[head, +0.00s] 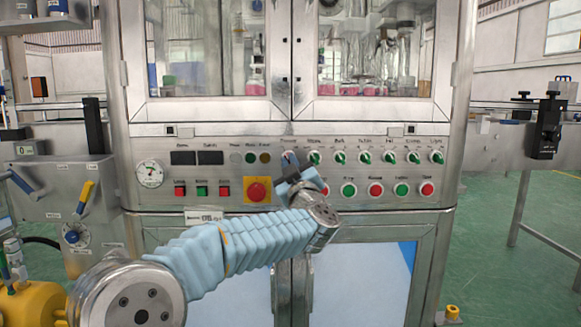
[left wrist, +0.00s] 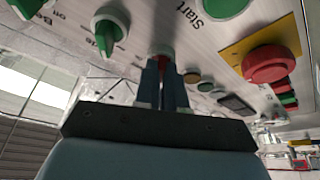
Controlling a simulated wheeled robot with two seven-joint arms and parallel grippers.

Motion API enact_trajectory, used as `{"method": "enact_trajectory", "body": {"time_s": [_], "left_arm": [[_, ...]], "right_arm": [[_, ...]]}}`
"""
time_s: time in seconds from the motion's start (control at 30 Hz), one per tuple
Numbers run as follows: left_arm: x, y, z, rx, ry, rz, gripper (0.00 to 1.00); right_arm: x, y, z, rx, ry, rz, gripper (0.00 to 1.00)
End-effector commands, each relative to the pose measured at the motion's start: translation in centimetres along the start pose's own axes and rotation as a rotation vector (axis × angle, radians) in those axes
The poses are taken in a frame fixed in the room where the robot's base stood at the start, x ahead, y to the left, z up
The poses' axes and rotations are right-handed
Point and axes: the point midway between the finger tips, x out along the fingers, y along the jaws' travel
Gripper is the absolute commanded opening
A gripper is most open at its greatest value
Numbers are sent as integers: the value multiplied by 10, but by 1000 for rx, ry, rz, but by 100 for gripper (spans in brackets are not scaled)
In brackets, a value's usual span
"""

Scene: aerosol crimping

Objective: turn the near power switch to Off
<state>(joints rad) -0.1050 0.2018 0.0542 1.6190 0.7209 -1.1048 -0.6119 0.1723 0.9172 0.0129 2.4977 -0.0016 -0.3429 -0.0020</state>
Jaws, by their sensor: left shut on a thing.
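The power switch (head: 287,154) is the leftmost rotary knob in the upper row on the machine's control panel. In the left wrist view its red handle (left wrist: 164,62) shows between the tips of my left gripper (left wrist: 162,78). My left gripper (head: 290,172) reaches up to the panel in the head view and is shut on that handle. The fingers cover most of the knob, and I cannot tell which position it points to. My right gripper is not in view.
A row of green rotary knobs (head: 364,157) continues to the right. Push buttons (head: 375,189) sit below it, close to my gripper. A large red emergency button (head: 257,191) on a yellow plate is just left. A pressure gauge (head: 150,173) is at the panel's left end.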

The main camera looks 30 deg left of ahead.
Motion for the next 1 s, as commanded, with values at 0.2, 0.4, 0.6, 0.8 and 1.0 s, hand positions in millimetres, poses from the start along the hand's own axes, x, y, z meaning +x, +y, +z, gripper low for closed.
{"method": "enact_trajectory", "body": {"time_s": [0.2,0.4,0.6,0.8,1.0], "left_arm": [[0,0,0,-15,0,-6,0],[0,0,0,-15,0,-6,0],[0,0,0,-15,0,-6,28],[0,0,0,-14,0,-6,35],[-5,0,1,-13,-2,-4,35]], "right_arm": [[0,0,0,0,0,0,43],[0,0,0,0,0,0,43],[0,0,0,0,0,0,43],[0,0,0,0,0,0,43],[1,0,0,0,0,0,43]]}}
